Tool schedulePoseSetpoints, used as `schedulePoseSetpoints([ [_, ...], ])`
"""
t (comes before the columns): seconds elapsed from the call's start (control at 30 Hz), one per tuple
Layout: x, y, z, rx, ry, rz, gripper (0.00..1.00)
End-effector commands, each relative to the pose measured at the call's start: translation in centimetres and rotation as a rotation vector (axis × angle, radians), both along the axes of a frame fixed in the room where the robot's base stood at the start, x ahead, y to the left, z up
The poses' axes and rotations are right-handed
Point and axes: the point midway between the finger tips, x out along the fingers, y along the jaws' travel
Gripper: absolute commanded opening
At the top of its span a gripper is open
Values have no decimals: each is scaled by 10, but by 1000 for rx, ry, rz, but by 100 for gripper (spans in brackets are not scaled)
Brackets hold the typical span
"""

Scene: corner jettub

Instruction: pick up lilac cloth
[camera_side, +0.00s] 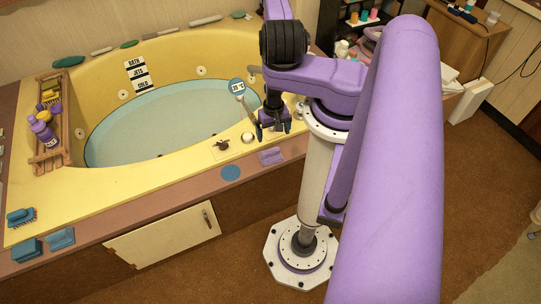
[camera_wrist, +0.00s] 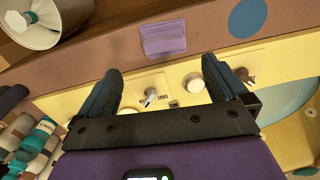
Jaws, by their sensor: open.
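The lilac cloth (camera_side: 271,156) is a small folded piece lying on the brown front ledge of the tub. It also shows in the wrist view (camera_wrist: 163,38), near the top middle, beyond the fingertips. My gripper (camera_side: 274,132) points down over the yellow rim, behind the cloth and apart from it. In the wrist view my gripper (camera_wrist: 161,72) has its two dark teal fingers spread wide with nothing between them. The cloth is fully in sight in the wrist view.
A round blue disc (camera_side: 231,173) lies on the ledge left of the cloth. A white knob (camera_side: 248,137) and a small tap control (camera_side: 221,145) stand on the yellow rim.

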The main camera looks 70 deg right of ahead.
Motion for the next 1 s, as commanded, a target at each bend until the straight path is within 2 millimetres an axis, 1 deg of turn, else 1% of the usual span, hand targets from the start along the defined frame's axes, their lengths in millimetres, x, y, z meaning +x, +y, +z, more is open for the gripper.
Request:
schedulePoseSetpoints([
  [0.03,0,1,-9,2,1,0,100],
  [0.2,0,1,-35,1,1,0,100],
  [0.4,0,1,-62,2,1,0,100],
  [0.5,1,0,-69,1,1,0,100],
  [0.77,2,0,-80,1,1,2,100],
  [1.0,11,-3,-105,0,0,2,100],
])
